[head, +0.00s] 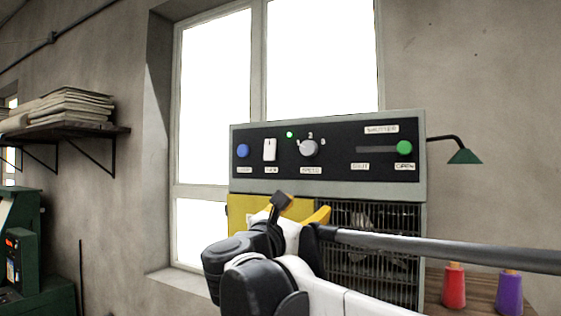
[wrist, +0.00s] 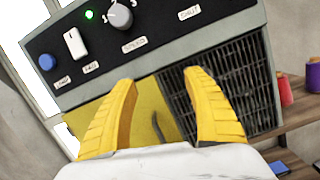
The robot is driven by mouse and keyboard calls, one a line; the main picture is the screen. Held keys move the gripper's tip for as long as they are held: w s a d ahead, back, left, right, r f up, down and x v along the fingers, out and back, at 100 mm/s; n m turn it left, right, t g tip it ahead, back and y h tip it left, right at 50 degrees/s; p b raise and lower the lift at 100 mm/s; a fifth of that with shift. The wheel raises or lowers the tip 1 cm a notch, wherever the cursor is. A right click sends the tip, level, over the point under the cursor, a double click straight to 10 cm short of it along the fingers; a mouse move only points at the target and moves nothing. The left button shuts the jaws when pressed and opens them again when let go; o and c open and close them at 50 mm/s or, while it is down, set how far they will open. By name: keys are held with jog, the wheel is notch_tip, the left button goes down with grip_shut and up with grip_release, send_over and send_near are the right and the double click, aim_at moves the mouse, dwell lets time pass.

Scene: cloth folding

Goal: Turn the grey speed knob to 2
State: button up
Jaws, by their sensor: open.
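The grey speed knob (head: 309,148) sits mid-panel on the black control panel (head: 345,170), above a SPEED label. A 2 is printed above it and a 3 to its upper right. I cannot clearly tell which mark its pointer faces. In the head view my gripper (head: 303,207) is below the panel, in front of the lower machine, apart from the knob.
A blue button (head: 243,151), a white rocker switch (head: 270,149) and a lit green lamp (head: 290,134) are left of the knob. A green shutter slider handle (head: 404,147) is at right. Below are a yellow panel (head: 238,213) and a grille (head: 385,215). Red (head: 454,287) and purple (head: 509,293) spools stand right.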

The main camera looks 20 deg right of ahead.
aim_at(307, 151)
notch_tip(307, 151, up, 9)
jog(key=w+a+n+t+h+p, duration=0.1)
jog(key=w+a+n+t+p, duration=0.1)
jog(key=a+n, duration=0.1)
jog(key=p+x, duration=0.1)
jog(key=x, duration=0.4)
jog(key=p+x, duration=0.1)
jog(key=x, duration=0.4)
jog(key=shift+d, duration=0.5)
jog(key=c, duration=1.3)
